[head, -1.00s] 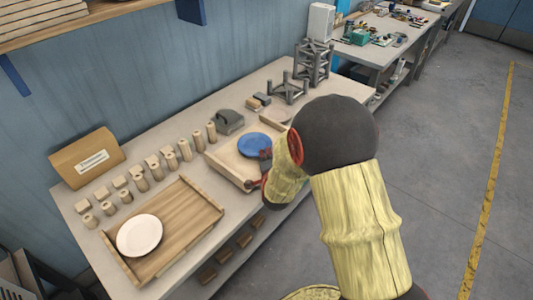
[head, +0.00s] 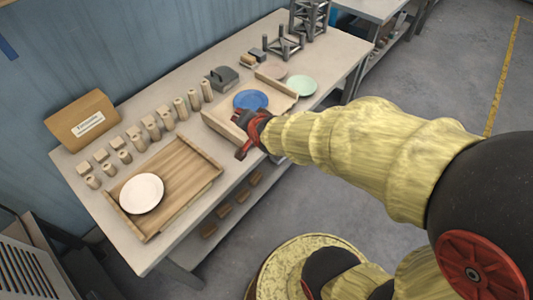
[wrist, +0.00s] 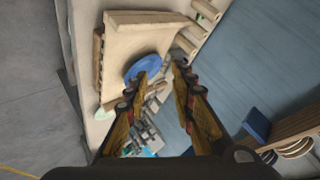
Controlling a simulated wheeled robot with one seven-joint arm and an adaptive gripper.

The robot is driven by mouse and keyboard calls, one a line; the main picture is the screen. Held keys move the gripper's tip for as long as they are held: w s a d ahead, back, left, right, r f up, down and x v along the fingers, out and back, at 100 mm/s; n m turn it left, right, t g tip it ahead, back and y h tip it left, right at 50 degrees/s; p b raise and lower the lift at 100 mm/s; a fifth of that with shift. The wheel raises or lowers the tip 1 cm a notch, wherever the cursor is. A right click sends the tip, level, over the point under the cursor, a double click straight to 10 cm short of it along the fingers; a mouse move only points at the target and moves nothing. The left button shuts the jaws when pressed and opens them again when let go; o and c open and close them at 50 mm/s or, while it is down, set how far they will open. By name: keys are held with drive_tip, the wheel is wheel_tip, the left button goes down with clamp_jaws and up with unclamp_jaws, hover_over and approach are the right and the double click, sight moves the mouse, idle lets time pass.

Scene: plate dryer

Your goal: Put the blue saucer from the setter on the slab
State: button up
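The blue saucer (head: 251,98) lies flat on a pale wooden tray-like board (head: 222,123) with raised edges, which looks like the setter. It also shows in the wrist view (wrist: 146,66), beyond my fingers and partly hidden by one. My gripper (head: 243,134) is at the near edge of that board, just in front of the saucer. In the wrist view my gripper (wrist: 160,82) has its two fingers apart with nothing held between them. A browner wooden tray (head: 187,180) with a white plate (head: 142,193) lies to the left. I cannot tell which thing is the slab.
Several wooden posts (head: 166,118), a grey block (head: 221,77) and metal frames (head: 283,46) stand along the back. Bare table lies between the two wooden trays.

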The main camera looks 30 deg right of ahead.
drive_tip(key=s+a+r+n+g, duration=0.1)
drive_tip(key=s+r+n, duration=0.2)
drive_tip(key=s, duration=0.4)
drive_tip(key=s+a+r+n+g, duration=0.2)
drive_tip(key=s+r+n, duration=0.1)
drive_tip(key=s, duration=0.4)
drive_tip(key=s+a+r+n+g+y, duration=0.1)
drive_tip(key=s+r+n, duration=0.3)
drive_tip(key=s, duration=0.3)
drive_tip(key=shift+s+a+n+g, duration=0.35)
drive_tip(key=shift+n+g, duration=0.05)
drive_tip(key=shift+n, duration=0.1)
